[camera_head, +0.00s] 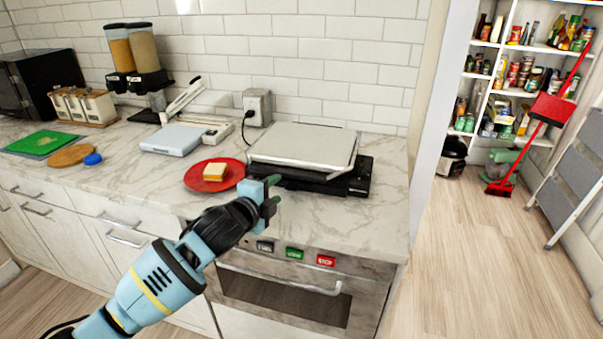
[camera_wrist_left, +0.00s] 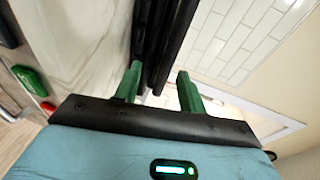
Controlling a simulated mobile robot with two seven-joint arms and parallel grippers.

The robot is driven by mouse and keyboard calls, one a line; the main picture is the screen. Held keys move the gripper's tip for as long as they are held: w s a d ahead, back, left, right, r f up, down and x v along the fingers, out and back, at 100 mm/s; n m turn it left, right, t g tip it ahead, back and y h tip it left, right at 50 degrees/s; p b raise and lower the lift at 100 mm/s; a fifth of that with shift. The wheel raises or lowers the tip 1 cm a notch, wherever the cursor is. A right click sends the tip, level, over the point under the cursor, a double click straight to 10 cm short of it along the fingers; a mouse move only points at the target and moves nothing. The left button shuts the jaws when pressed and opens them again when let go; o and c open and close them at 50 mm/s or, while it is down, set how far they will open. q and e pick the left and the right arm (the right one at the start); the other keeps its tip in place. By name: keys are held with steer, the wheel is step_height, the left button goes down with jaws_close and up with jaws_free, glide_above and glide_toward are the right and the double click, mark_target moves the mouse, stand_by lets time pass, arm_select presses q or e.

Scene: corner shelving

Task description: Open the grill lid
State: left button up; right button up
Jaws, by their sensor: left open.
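The grill (camera_head: 312,184) stands on the counter, black below with a flat silver lid (camera_head: 305,145) lying closed on top. My left gripper (camera_head: 274,190) is at the front left of the grill, close to its black front edge. Its green fingers are apart, with nothing held. In the left wrist view the open fingers (camera_wrist_left: 158,88) stand on either side of long black bars (camera_wrist_left: 162,40), which look like part of the grill. I cannot tell if the fingers touch them. My right gripper is in neither view.
A red plate (camera_head: 197,181) with a sandwich (camera_head: 215,171) sits just left of the grill. An outlet box (camera_head: 257,105) with a black cord is behind. An oven (camera_head: 285,285) with buttons is below the counter. Bare counter (camera_head: 385,200) lies to the right.

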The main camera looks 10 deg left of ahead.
mark_target(287, 175)
arm_select(q)
steer(key=shift+w+r, duration=0.3)
steer(key=shift+w, duration=0.4)
steer(key=shift+w+d+r, duration=0.1)
steer(key=shift+d+r, duration=0.05)
steer(key=shift+r, duration=0.1)
steer(key=x, duration=0.5)
steer(key=shift+w+b, duration=0.3)
steer(key=shift+b, duration=0.05)
steer(key=shift+w, duration=0.35)
steer(key=shift+w+d+f, duration=0.1)
steer(key=shift+w, duration=0.35)
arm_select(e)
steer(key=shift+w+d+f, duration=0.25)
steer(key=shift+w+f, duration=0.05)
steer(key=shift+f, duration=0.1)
arm_select(q)
steer(key=shift+c, duration=0.2)
